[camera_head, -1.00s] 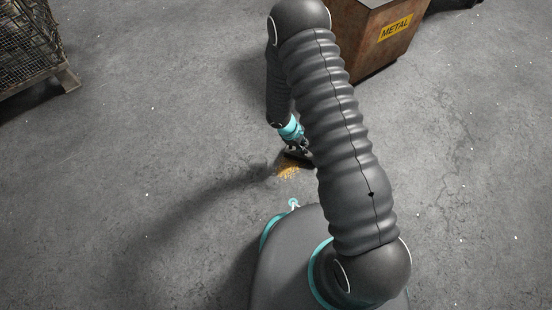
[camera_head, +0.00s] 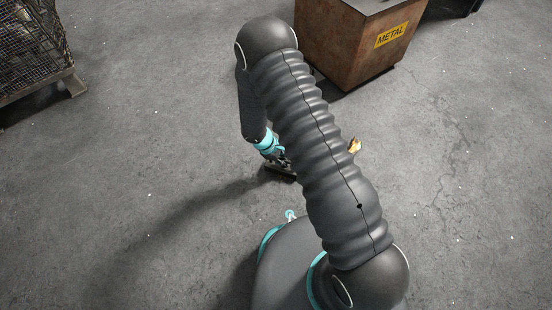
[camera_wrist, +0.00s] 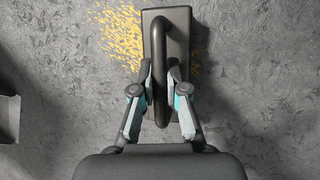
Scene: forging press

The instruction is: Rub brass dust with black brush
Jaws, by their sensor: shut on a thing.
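My gripper (camera_head: 281,160) is low at the floor, left of my arm in the head view. It is shut on the handle of the black brush (camera_head: 279,173), a dark block lying flat on or just above the floor. In the wrist view my gripper (camera_wrist: 160,100) has one finger on each side of the handle of the brush (camera_wrist: 178,35). Brass dust (camera_wrist: 121,33) shows as yellow flecks left of the brush, with a few more on its right. The dust under the brush is hidden.
A rusty bin marked METAL (camera_head: 352,45) stands at the top right. A wire-mesh crate (camera_head: 30,50) stands at the top left. A dark grey edge (camera_wrist: 8,118) shows at the wrist view's left. Other floor is open.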

